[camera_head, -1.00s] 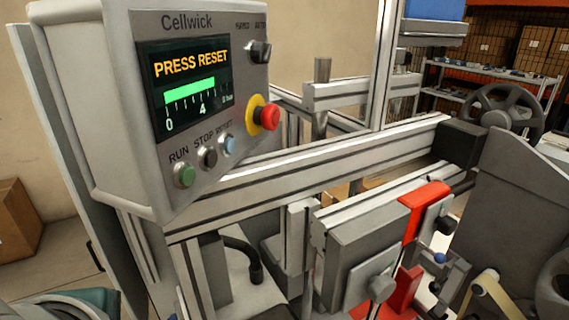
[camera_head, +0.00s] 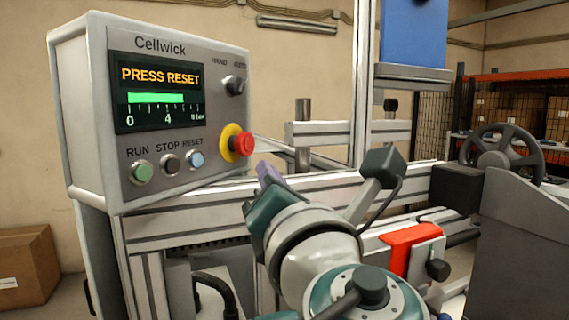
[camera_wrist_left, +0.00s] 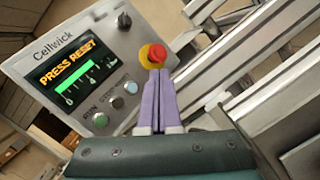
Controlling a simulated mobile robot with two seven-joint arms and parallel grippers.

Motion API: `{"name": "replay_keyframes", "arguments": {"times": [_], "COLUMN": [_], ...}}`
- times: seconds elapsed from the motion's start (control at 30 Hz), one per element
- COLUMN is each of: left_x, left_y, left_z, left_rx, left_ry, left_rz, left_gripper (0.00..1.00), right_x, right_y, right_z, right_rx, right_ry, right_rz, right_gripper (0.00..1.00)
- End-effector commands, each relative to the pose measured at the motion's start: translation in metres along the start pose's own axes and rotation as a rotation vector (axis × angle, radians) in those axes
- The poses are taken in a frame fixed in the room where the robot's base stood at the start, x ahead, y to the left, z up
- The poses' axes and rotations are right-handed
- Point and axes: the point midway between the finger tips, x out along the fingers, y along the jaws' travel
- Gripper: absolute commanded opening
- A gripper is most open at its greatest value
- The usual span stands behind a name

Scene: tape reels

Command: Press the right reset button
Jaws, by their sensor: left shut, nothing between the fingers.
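A grey Cellwick control box (camera_head: 90,110) stands at the left in the head view, its screen (camera_head: 160,90) reading PRESS RESET. The light blue RESET button (camera_head: 196,160) is the rightmost of the three buttons in its bottom row; it also shows in the left wrist view (camera_wrist_left: 131,88). My left gripper (camera_head: 265,168) is in front of the rail, right of the box and apart from it. In the left wrist view its purple fingers (camera_wrist_left: 160,72) are together and empty, pointing toward the box near the red emergency stop. My right gripper is in neither view.
The red emergency stop (camera_head: 243,145) on its yellow base sticks out to the right of the RESET button. Metal rails (camera_head: 180,222) run below and right of the box. A grey handwheel (camera_head: 502,150) stands at the right. A cardboard box (camera_head: 25,265) lies at the lower left.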

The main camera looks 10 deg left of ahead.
Motion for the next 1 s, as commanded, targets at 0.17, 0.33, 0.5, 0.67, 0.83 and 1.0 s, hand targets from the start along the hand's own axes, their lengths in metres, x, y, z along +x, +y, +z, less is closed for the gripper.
{"name": "replay_keyframes", "arguments": {"times": [0.17,0.33,0.5,0.67,0.83,1.0], "left_x": [0.001,0.009,0.025,0.041,0.054,0.060], "left_y": [0.001,0.007,0.019,0.030,0.040,0.044], "left_z": [-0.001,-0.008,-0.020,-0.032,-0.040,-0.045], "left_rx": [-0.002,-0.001,-0.001,-0.002,-0.002,-0.003], "left_ry": [0.002,0.003,0.003,0.003,0.004,0.004], "left_rz": [-0.001,0.000,0.001,0.000,-0.001,-0.002], "left_gripper": [0.00,0.00,0.00,0.00,0.00,0.00], "right_x": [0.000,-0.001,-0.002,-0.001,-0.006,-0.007], "right_y": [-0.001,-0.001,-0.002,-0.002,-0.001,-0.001], "right_z": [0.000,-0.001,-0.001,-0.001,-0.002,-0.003], "right_rx": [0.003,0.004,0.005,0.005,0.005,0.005], "right_ry": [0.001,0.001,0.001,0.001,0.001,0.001], "right_rz": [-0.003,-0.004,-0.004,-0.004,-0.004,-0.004], "right_gripper": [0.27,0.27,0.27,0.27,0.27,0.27]}}
